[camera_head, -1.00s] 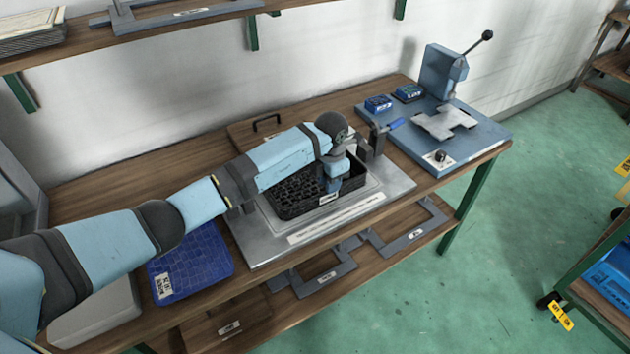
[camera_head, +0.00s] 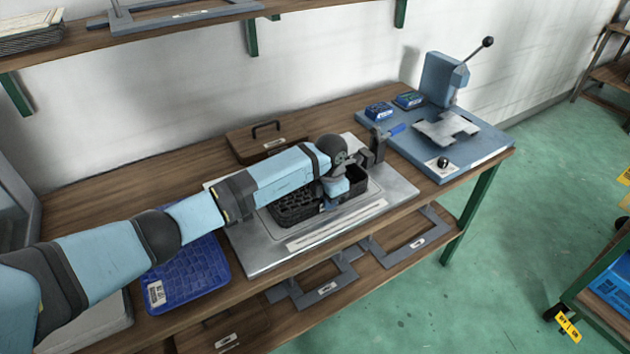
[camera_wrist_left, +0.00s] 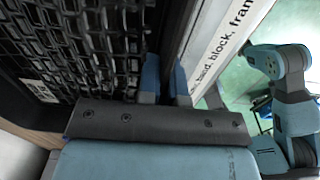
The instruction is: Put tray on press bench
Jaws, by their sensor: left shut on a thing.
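A black mesh tray (camera_head: 297,208) sits in a grey metal plate fixture (camera_head: 250,258) on the wooden bench. My left gripper (camera_head: 332,204) is at the tray's front wall in the head view, with its arm reaching across from the left. In the left wrist view, its blue fingers (camera_wrist_left: 166,82) are shut on the tray's wall, with the mesh (camera_wrist_left: 75,45) to their left. The arm hides part of the tray. My right gripper is not in view; part of my right arm shows in the left wrist view.
A blue tray (camera_head: 190,275) lies on the bench left of the fixture. A hand press (camera_head: 440,80) stands on a blue base plate (camera_head: 478,152) at the right end, with small blue boxes (camera_head: 379,111) behind. Grey frames (camera_head: 405,240) lie on the lower shelf.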

